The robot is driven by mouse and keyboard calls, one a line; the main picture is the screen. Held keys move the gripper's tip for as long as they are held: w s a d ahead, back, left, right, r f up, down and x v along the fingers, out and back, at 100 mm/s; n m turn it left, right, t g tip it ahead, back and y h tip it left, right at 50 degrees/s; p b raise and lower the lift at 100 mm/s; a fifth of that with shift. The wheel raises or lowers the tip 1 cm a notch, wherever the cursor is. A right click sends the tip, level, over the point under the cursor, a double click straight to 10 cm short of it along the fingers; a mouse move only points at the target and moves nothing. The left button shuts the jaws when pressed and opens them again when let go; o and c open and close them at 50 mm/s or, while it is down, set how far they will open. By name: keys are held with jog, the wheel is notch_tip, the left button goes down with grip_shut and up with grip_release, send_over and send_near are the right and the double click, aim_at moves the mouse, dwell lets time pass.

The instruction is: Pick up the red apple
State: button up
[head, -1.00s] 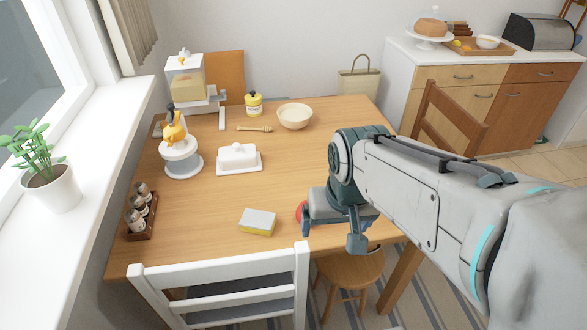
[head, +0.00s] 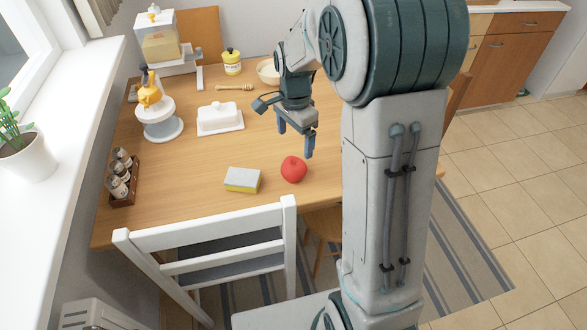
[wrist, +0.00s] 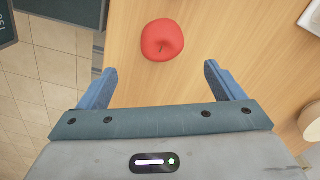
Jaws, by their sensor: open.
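The red apple (head: 293,169) stands on the wooden table near its front edge, just right of the sponge. In the wrist view the apple (wrist: 162,40) lies ahead of the fingertips, roughly centred between them and apart from both. My gripper (head: 295,147) is above the table, close to the apple on its far side, with its fingers pointing down. In the wrist view my gripper (wrist: 158,82) is open, with nothing between its two blue fingers.
A yellow and grey sponge (head: 242,180) lies left of the apple. A white butter dish (head: 220,118) and a honey dipper (head: 234,87) lie farther back. A white chair (head: 215,250) stands at the front edge. A spice rack (head: 122,178) is at the left.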

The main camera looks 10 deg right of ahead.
aim_at(294, 163)
notch_tip(294, 163, down, 12)
jog(key=shift+w+a+r, duration=0.1)
jog(key=shift+w+r, duration=0.05)
jog(key=shift+r, duration=0.1)
dwell(0.3)
jog(key=c, duration=1.1)
